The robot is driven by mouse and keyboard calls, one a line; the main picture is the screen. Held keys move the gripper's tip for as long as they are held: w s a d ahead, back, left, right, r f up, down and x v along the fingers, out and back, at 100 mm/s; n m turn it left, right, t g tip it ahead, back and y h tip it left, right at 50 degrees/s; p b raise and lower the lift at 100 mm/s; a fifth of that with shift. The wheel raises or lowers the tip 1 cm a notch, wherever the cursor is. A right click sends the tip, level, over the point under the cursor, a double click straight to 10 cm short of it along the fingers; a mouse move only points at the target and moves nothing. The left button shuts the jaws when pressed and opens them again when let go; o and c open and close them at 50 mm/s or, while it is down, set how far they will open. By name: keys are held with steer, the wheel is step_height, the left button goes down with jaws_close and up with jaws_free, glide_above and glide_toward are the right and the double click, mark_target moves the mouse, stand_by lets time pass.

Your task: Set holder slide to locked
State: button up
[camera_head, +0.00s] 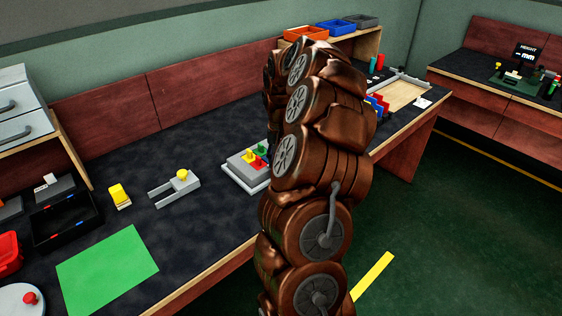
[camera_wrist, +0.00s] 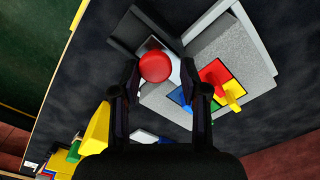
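In the wrist view a round red knob (camera_wrist: 155,66) sits beside a dark grey angled part (camera_wrist: 129,33); I take the knob to belong to the holder slide, but its lock marking cannot be read. Next to it is a light grey fixture (camera_wrist: 250,62) with coloured squares and red and yellow blocks on it. My gripper (camera_wrist: 160,74) is open, with its fingertips on either side of the knob in the picture, the left one closer. Contact and height cannot be told. In the head view my arm hides the gripper and knob; part of the grey fixture (camera_head: 233,179) shows.
A grey forked part with a yellow knob (camera_head: 182,175), a yellow block (camera_head: 119,196), a black tray (camera_head: 62,236) and a green mat (camera_head: 107,268) lie on the dark bench left of my arm. Coloured upright plates (camera_head: 377,105) stand beyond it. The wrist view shows yellow things (camera_wrist: 97,128) at lower left.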

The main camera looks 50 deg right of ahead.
steer(key=shift+o, duration=1.4)
steer(key=shift+s, duration=0.1)
step_height(320, 180, up, 12)
